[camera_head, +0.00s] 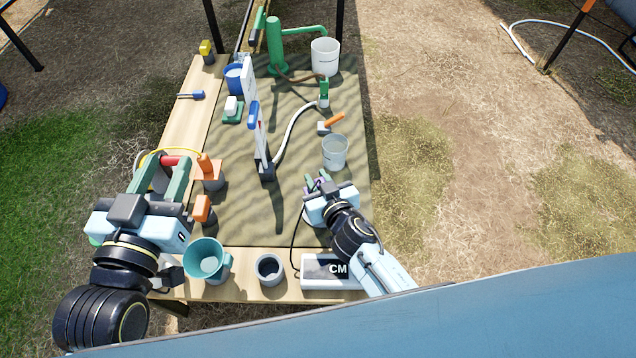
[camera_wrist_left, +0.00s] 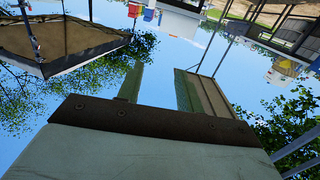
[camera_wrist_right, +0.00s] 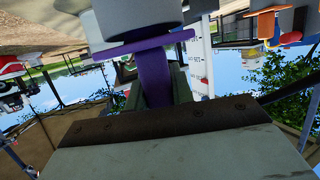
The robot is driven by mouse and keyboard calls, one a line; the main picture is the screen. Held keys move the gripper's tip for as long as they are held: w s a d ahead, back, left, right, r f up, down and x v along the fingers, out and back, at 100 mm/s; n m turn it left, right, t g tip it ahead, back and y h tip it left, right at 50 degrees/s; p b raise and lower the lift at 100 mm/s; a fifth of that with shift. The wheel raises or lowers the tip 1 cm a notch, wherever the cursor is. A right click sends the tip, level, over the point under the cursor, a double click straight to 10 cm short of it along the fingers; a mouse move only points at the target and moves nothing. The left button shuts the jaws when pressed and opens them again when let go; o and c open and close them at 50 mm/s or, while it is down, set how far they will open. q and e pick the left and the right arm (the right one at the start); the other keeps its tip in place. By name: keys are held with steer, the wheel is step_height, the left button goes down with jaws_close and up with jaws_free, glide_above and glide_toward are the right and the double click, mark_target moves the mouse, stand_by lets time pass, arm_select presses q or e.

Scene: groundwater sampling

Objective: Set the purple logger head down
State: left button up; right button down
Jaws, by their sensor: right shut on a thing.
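My right gripper (camera_head: 318,183) is shut on the purple logger head (camera_wrist_right: 154,75), above the near right part of the mat. In the right wrist view, its purple body stands between the two fingers, with a flat purple flange and a grey part beyond it. In the head view, only small purple bits show between the fingers; whether it touches the mat cannot be told. My left gripper (camera_head: 168,180) is over the table's left edge. Its fingers are apart with nothing between them in the left wrist view (camera_wrist_left: 155,88).
A meter box (camera_head: 318,272), dark cup (camera_head: 269,268) and teal jug (camera_head: 207,259) stand along the near edge. A clear beaker (camera_head: 335,151) stands beyond my right gripper. An upright white board (camera_head: 258,135) and hose (camera_head: 290,130) occupy the middle. The mat's (camera_head: 245,215) near left part is clear.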

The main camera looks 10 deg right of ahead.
arm_select(q)
steer(key=shift+d+r+t, duration=0.15)
steer(key=shift+r+t, duration=0.35)
steer(key=shift+r, duration=0.25)
arm_select(e)
steer(key=shift+f, duration=0.15)
steer(key=shift+f, duration=0.15)
steer(key=c, duration=1.2)
jaws_free()
arm_select(q)
steer(key=shift+d+r+t, duration=0.1)
steer(key=shift+r+t, duration=0.2)
steer(key=shift+r, duration=0.1)
